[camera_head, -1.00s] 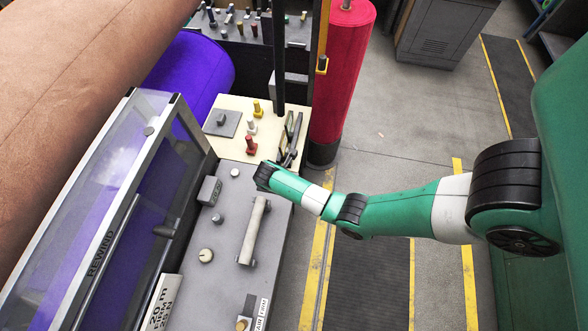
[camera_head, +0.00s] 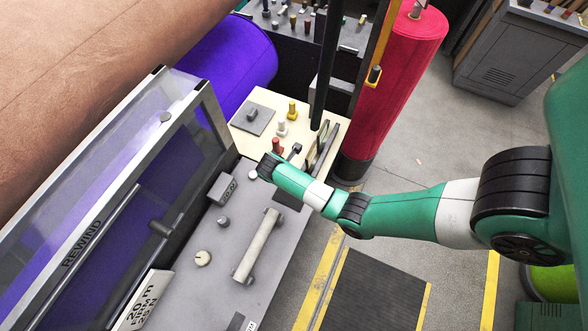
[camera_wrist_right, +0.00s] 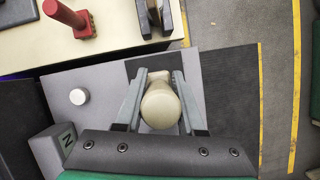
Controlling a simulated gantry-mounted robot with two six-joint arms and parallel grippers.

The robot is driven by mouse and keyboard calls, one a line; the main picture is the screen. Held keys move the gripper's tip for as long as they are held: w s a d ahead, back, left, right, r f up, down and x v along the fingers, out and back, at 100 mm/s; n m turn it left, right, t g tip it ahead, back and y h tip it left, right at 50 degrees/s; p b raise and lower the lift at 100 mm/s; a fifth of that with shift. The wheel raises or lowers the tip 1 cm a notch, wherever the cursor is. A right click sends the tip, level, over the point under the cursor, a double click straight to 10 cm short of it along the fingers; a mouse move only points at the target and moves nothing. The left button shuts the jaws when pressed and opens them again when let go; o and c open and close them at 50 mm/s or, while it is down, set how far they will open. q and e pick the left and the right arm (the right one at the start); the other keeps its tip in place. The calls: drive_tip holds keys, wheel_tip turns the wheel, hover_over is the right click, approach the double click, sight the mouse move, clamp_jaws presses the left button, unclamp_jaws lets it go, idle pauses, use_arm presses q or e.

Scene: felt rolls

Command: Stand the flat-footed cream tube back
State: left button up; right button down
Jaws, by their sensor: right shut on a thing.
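A cream, rounded tube (camera_wrist_right: 160,106) is between the two fingers of my right gripper (camera_wrist_right: 161,78) in the right wrist view. The gripper is shut on it. I see it nearly end-on, so its foot and whether it touches the panel are hidden. In the head view my right gripper (camera_head: 267,163) is over the far part of the grey panel, beside the cream ledge (camera_head: 262,96); the held tube is hidden there. My left gripper is out of view.
Red (camera_head: 277,147), white (camera_head: 282,128) and yellow (camera_head: 292,110) pegs stand on the ledge. A clear-windowed cover (camera_head: 130,190) rises at left. A red felt roll (camera_head: 398,85) stands beyond.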

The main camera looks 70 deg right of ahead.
drive_tip(key=shift+r, duration=0.15)
wheel_tip(320, 180, down, 6)
drive_tip(key=b, duration=0.4)
drive_tip(key=shift+b, duration=0.3)
drive_tip(key=shift+f+b, duration=0.4)
drive_tip(key=shift+f, duration=0.25)
drive_tip(key=shift+c, duration=2.2)
unclamp_jaws()
drive_tip(key=shift+r, duration=0.1)
drive_tip(key=p+v, duration=0.3)
drive_tip(key=v, duration=0.8)
drive_tip(key=shift+w+r, duration=0.15)
drive_tip(key=shift+r, duration=0.05)
drive_tip(key=shift+a, duration=0.15)
